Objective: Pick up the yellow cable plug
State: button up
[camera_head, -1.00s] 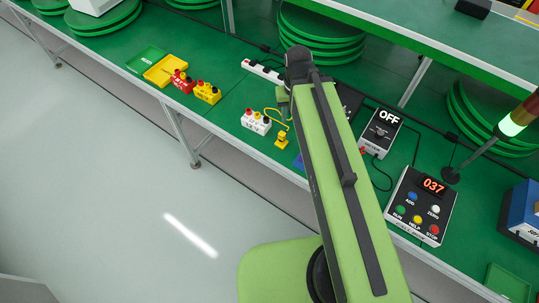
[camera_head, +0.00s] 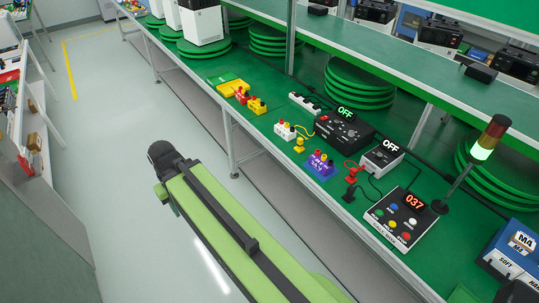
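The yellow cable plug (camera_head: 299,146) stands on the green bench top near its front edge. Its yellow cable loops up behind it, beside the white terminal block (camera_head: 287,131). My gripper (camera_head: 164,196) is at the far end of my green arm, out over the floor in front of the bench. It is well to the left of the plug and apart from it. The arm's end joint mostly hides the gripper, so its fingers do not show clearly.
A blue terminal block (camera_head: 320,166) and a red plug (camera_head: 351,174) stand right of the yellow plug. A black OFF device (camera_head: 343,132) is behind. A control box (camera_head: 398,218) and light tower (camera_head: 488,140) stand farther right. The floor (camera_head: 120,150) is clear.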

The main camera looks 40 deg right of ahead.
aim_at(300, 140)
jog(key=z, duration=0.55)
jog(key=i, duration=1.2)
jog(key=u, duration=0.5)
jog(key=k, duration=0.8)
jog(key=z, duration=0.15)
jog(key=i, duration=0.8)
jog(key=u, duration=0.05)
